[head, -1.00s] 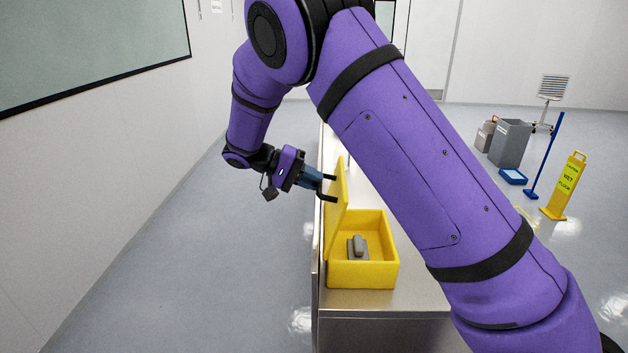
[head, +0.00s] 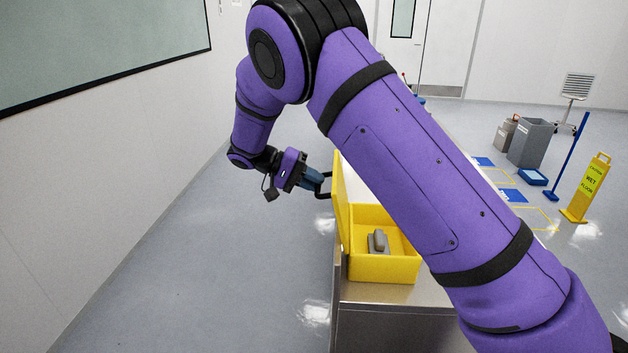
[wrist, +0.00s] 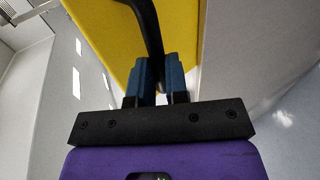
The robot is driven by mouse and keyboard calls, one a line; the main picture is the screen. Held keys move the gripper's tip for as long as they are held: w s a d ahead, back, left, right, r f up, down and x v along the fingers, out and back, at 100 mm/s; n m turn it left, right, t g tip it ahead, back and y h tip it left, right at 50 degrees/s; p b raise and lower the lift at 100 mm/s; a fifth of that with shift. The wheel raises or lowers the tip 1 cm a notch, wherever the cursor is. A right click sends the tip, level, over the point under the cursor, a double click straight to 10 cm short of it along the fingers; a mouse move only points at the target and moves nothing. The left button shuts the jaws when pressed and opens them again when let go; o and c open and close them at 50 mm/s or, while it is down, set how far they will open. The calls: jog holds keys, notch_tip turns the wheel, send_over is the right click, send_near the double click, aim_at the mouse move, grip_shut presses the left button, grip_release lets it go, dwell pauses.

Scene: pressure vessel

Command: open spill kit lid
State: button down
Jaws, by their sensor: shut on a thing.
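The yellow spill kit box (head: 384,269) stands open on the metal counter, and a grey object (head: 377,241) lies inside. Its yellow lid (head: 342,205) stands up at the left side, seen nearly edge-on and tilted slightly outward. My gripper (head: 316,181) is just left of the lid, shut on the lid's black handle (head: 327,176). In the wrist view, the blue fingers of my gripper (wrist: 160,80) close around the black handle (wrist: 148,35), with the yellow lid (wrist: 105,35) behind. The grip itself is partly hidden.
The metal counter (head: 385,293) runs away behind my arm, which hides much of it. A yellow wet-floor sign (head: 590,187), a grey bin (head: 531,144) and a blue-handled tool (head: 568,155) stand at the right. The floor (head: 220,260) left of the counter is clear.

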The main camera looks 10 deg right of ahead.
jog(key=shift+s+d+f, duration=0.1)
jog(key=shift+d+f, duration=0.05)
jog(key=shift+f, duration=0.1)
jog(key=c, duration=1.1)
grip_release()
jog(key=shift+d, duration=0.1)
jog(key=shift+r, duration=0.1)
jog(key=v, duration=1.1)
